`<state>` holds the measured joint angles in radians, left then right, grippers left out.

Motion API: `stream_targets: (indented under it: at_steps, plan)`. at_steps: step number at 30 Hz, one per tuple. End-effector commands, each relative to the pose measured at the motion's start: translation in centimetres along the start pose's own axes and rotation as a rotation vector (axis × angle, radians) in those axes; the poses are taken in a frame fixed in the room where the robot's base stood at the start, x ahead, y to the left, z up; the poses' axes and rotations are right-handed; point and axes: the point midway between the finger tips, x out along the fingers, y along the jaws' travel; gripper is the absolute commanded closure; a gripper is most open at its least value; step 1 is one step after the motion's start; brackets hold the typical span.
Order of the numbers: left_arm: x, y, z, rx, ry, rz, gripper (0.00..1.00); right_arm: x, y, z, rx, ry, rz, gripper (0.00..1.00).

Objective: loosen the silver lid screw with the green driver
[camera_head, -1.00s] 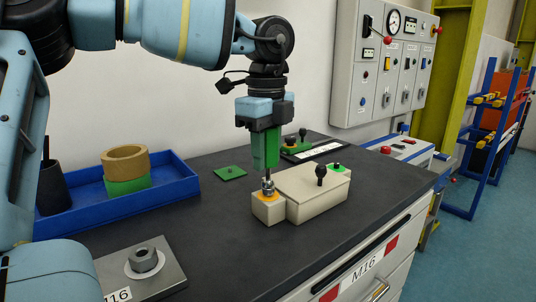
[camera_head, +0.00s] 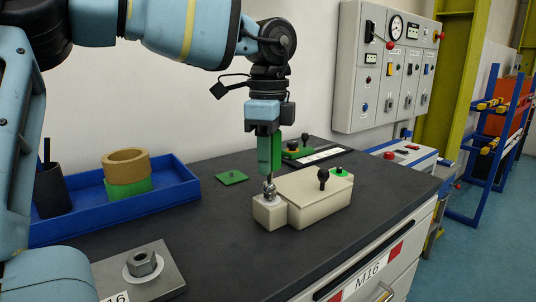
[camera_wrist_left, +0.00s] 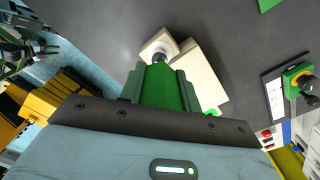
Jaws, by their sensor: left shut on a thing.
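My left gripper (camera_head: 268,135) is shut on the green driver (camera_head: 270,155), which stands upright over the small beige block (camera_head: 268,214) at the left end of the beige box. The driver's thin shaft runs down to the silver screw (camera_head: 270,195) on top of that block. The tip appears to meet the screw head, but the exact seating is too small to tell. The beige box's lid (camera_head: 305,186) carries a black knob (camera_head: 323,174) and a green button. In the left wrist view the driver (camera_wrist_left: 160,88) points at the block (camera_wrist_left: 152,46) and hides most of the screw.
A blue tray (camera_head: 105,208) with a black cup (camera_head: 52,190) and stacked tan and green rings (camera_head: 127,170) lies left. A metal plate with a nut (camera_head: 141,262) is at front left. A green plate (camera_head: 231,177) lies behind the block.

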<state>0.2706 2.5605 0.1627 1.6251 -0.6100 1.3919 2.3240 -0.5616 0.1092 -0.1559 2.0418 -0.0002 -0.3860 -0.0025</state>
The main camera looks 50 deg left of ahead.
Motion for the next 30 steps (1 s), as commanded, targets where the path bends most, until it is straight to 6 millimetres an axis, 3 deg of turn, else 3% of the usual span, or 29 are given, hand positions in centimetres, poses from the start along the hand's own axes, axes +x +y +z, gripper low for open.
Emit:
stream_targets:
  at_steps: [20,30]
  plan:
    - [-1.4,0.0,0.0,0.001,0.001,-0.002,1.00,-0.5,0.0,-0.9,-0.002,0.012,0.001,0.64]
    - [-4.6,0.0,0.0,0.002,0.003,-0.006,1.00,-1.7,0.1,-3.3,-0.008,0.045,0.005,0.64]
